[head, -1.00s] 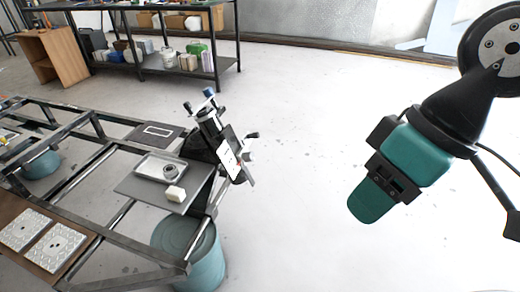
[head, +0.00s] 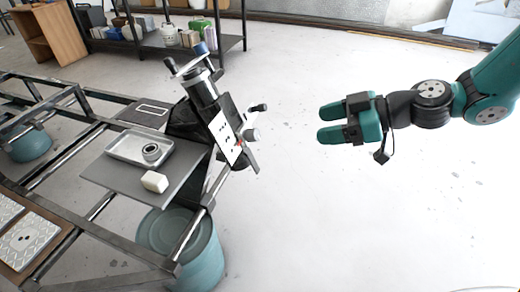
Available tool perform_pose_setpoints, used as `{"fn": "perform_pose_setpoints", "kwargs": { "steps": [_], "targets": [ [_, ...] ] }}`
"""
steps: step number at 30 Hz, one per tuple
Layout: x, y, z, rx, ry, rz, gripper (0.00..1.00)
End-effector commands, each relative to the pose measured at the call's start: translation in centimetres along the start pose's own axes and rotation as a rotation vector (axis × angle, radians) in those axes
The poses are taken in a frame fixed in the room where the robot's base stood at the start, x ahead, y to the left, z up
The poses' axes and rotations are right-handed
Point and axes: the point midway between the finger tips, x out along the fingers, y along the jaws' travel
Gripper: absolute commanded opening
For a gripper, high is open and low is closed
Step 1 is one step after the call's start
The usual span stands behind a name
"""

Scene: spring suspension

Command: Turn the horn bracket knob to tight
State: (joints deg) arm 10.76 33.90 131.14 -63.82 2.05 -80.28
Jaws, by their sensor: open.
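A dark tilted unit (head: 205,92) with a white marked plate (head: 224,136) stands at the right end of a metal frame. A grey round knob (head: 251,135) and a black knob (head: 258,108) stick out of its right side. A blue-capped part (head: 200,49) and a black handle (head: 171,65) are at its top. No readable label shows which is the horn bracket knob, nor its setting. My gripper (head: 328,124) is open and empty, with its green fingers pointing left toward the unit. A clear gap lies between the fingertips and the knobs.
A grey shelf (head: 105,178) left of the unit bears a metal tray (head: 122,142) with a ring part (head: 151,152), and a pale block (head: 154,182). A teal drum (head: 200,262) stands below. The floor to the right is clear.

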Motion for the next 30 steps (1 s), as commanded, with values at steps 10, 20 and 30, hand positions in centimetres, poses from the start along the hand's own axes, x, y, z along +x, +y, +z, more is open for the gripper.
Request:
{"fn": "perform_pose_setpoints", "kwargs": {
  "steps": [10,20,30],
  "targets": [
    [2.5,2.0,2.2,-0.067,0.057,0.069,0.61],
    [10.0,2.4,1.8,-0.066,0.055,0.067,0.61],
    [16.1,2.9,1.5,-0.065,0.055,0.07,0.61]
  ]
}}
